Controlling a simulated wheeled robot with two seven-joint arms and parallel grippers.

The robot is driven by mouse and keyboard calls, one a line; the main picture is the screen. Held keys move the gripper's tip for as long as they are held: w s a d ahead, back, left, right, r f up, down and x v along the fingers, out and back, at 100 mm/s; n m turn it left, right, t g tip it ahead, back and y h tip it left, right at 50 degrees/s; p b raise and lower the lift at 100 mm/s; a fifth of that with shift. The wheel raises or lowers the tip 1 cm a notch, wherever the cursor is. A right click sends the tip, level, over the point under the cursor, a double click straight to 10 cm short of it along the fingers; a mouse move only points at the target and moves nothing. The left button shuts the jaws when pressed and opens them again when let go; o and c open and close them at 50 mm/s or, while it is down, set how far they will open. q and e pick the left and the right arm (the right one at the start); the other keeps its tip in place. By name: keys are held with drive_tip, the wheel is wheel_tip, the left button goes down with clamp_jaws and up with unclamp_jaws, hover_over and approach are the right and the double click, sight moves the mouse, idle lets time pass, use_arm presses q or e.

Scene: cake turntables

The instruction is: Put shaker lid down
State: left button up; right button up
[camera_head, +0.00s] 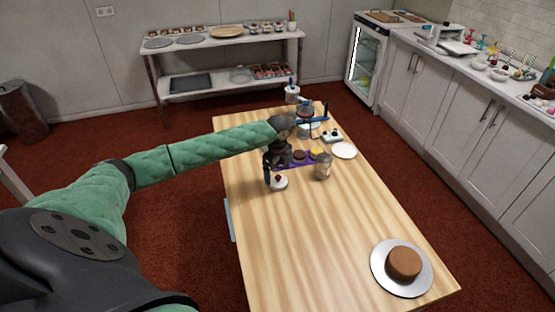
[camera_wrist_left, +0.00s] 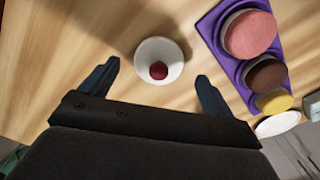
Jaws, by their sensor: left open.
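A small round white piece with a red spot or knob (camera_head: 279,183) rests on the wooden table; I cannot tell for sure whether it is the shaker lid. In the left wrist view the white piece (camera_wrist_left: 149,53) lies between and just beyond my fingertips, apart from both. My left gripper (camera_head: 268,172) is open and empty, pointing down beside it; its spread dark fingers show in the left wrist view (camera_wrist_left: 159,76). A greyish see-through jar (camera_head: 322,168), perhaps the shaker, stands upright to the right. My right gripper is out of view.
A purple tray (camera_wrist_left: 215,42) with pink, brown and yellow round pieces lies close to my gripper. A brown cake (camera_head: 404,262) sits on a turntable (camera_head: 385,280) at front right. The middle of the table is clear.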

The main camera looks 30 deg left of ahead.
sight(277, 176)
use_arm(q)
wheel_tip(277, 176, up, 9)
drive_tip(key=b, duration=0.2)
drive_tip(key=shift+f+b, duration=0.2)
drive_tip(key=shift+b, duration=0.1)
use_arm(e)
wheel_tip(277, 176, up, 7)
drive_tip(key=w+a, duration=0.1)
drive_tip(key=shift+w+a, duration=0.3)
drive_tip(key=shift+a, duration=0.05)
